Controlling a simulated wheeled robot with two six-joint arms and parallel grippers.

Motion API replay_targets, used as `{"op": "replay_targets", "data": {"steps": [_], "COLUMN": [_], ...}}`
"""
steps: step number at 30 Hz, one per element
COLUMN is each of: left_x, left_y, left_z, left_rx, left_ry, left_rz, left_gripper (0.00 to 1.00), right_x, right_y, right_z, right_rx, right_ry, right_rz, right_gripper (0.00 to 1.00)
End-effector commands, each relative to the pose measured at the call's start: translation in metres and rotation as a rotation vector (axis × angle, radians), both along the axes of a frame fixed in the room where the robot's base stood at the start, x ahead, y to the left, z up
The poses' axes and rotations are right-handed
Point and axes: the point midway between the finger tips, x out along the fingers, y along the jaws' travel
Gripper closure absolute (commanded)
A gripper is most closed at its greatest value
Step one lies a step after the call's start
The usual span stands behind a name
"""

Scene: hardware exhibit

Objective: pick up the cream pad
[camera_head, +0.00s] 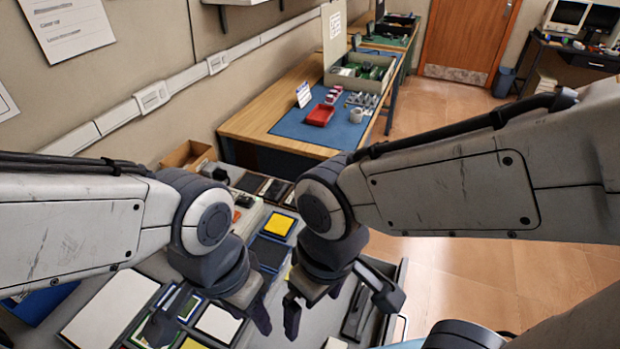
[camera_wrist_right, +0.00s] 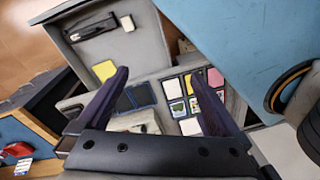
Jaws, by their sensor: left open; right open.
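A small cream pad (camera_head: 218,323) lies among coloured pads in the tray, at the bottom of the head view. Pale pads show in the right wrist view, one of them low in the middle (camera_wrist_right: 190,127); I cannot tell which is the same pad. My left gripper (camera_head: 211,322) is open, with its fingers spread on either side of the cream pad in the picture; its height above it is unclear. My right gripper (camera_head: 340,308) is open and empty to the right, and its fingers (camera_wrist_right: 160,75) also show in the right wrist view.
Yellow (camera_head: 279,224) and dark blue (camera_head: 269,252) pads lie close by. A large white panel (camera_head: 108,308) is at the left. Beyond stands a wooden bench with a blue mat (camera_head: 290,125) and a red tray (camera_head: 320,115). Open floor (camera_head: 480,275) is at the right.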

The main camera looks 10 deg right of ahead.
Motion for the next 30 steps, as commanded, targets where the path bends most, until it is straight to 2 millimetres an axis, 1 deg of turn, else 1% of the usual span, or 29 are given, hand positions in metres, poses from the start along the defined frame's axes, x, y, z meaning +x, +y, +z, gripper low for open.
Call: {"op": "replay_targets", "data": {"steps": [4, 6, 8, 11, 14, 15, 17, 18, 20, 21, 23, 24, 27, 30], "left_x": [0.000, 0.000, 0.000, 0.000, 0.000, 0.000, 0.000, 0.000, 0.000, 0.000, 0.000, 0.000, 0.000, 0.000], "left_y": [0.000, 0.000, 0.000, 0.000, 0.000, 0.000, 0.000, 0.000, 0.000, 0.000, 0.000, 0.000, 0.000, 0.000], "left_z": [0.000, 0.000, -0.001, -0.002, -0.004, -0.004, -0.005, -0.005, -0.006, -0.007, -0.007, -0.008, -0.009, -0.010], "left_rx": [0.000, 0.000, 0.000, 0.000, 0.000, 0.000, 0.000, 0.000, 0.000, 0.000, 0.000, 0.000, 0.000, 0.000], "left_ry": [0.000, 0.000, 0.000, 0.000, 0.000, 0.000, 0.000, 0.000, 0.000, 0.000, 0.000, 0.000, 0.000, 0.000], "left_rz": [0.000, 0.000, 0.000, 0.000, 0.000, 0.000, 0.000, 0.000, 0.000, 0.000, 0.000, 0.000, 0.000, 0.000], "left_gripper": [0.50, 0.50, 0.50, 0.50, 0.50, 0.50, 0.50, 0.50, 0.50, 0.50, 0.50, 0.50, 0.50, 0.50], "right_x": [0.001, 0.005, 0.011, 0.029, 0.051, 0.058, 0.068, 0.073, 0.079, 0.082, 0.084, 0.084, 0.080, 0.072], "right_y": [0.000, 0.001, 0.002, 0.005, 0.002, 0.000, -0.005, -0.008, -0.014, -0.020, -0.028, -0.033, -0.048, -0.060], "right_z": [-0.001, -0.005, -0.014, -0.040, -0.077, -0.092, -0.116, -0.132, -0.157, -0.173, -0.198, -0.214, -0.251, -0.281], "right_rx": [-0.001, -0.005, -0.011, -0.028, -0.046, -0.053, -0.061, -0.066, -0.072, -0.076, -0.082, -0.084, -0.089, -0.089], "right_ry": [0.001, 0.004, 0.007, 0.015, 0.020, 0.021, 0.023, 0.025, 0.027, 0.029, 0.033, 0.036, 0.043, 0.049], "right_rz": [-0.005, -0.026, -0.064, -0.172, -0.317, -0.377, -0.466, -0.524, -0.611, -0.668, -0.752, -0.807, -0.940, -1.051], "right_gripper": [0.00, 0.00, 0.00, 0.00, 0.00, 0.00, 0.00, 0.00, 0.00, 0.00, 0.00, 0.00, 0.00, 0.00]}}
